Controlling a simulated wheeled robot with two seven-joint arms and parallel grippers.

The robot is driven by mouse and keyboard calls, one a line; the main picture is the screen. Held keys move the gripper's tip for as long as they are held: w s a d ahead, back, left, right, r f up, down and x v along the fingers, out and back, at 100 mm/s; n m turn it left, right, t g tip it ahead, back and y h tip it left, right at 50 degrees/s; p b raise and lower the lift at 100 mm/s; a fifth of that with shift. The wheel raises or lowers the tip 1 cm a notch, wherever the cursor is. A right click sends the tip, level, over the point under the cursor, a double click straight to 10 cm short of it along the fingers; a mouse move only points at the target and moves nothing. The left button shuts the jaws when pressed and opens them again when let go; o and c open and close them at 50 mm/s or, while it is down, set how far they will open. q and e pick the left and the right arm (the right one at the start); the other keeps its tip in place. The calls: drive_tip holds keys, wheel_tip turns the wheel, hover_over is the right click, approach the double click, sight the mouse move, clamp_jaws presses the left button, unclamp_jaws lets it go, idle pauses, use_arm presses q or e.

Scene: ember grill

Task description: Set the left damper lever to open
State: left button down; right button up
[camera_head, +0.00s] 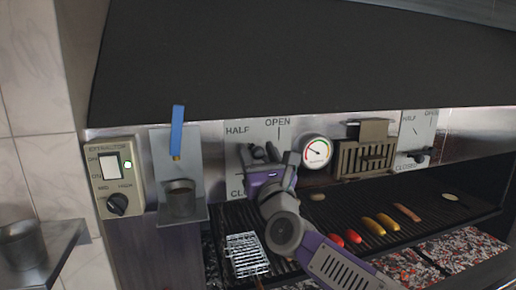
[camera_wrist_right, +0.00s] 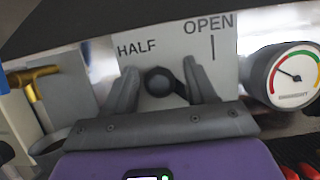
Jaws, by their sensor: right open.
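The left damper plate (camera_head: 272,127) is white, with OPEN and HALF printed at its top and a partly covered CLOSED label lower left. It also shows in the right wrist view (camera_wrist_right: 180,52). My right gripper (camera_head: 261,152) is in front of the plate. Its fingers (camera_wrist_right: 160,78) are open, one on each side of the dark round knob of the left damper lever (camera_wrist_right: 158,82). I cannot tell whether they touch it. The gripper hides most of the lever in the head view, so its setting is unclear. My left gripper is not in view.
A round gauge (camera_head: 316,151) is just right of the plate. A blue-handled tap (camera_head: 177,130) is to the left, beside the extractor switch panel (camera_head: 115,175). The right damper plate (camera_head: 408,125) is further right. Food lies on the grill (camera_head: 330,215) below; the dark hood (camera_head: 290,60) overhangs.

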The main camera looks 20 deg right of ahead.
drive_tip(key=shift+c, duration=0.4)
clamp_jaws()
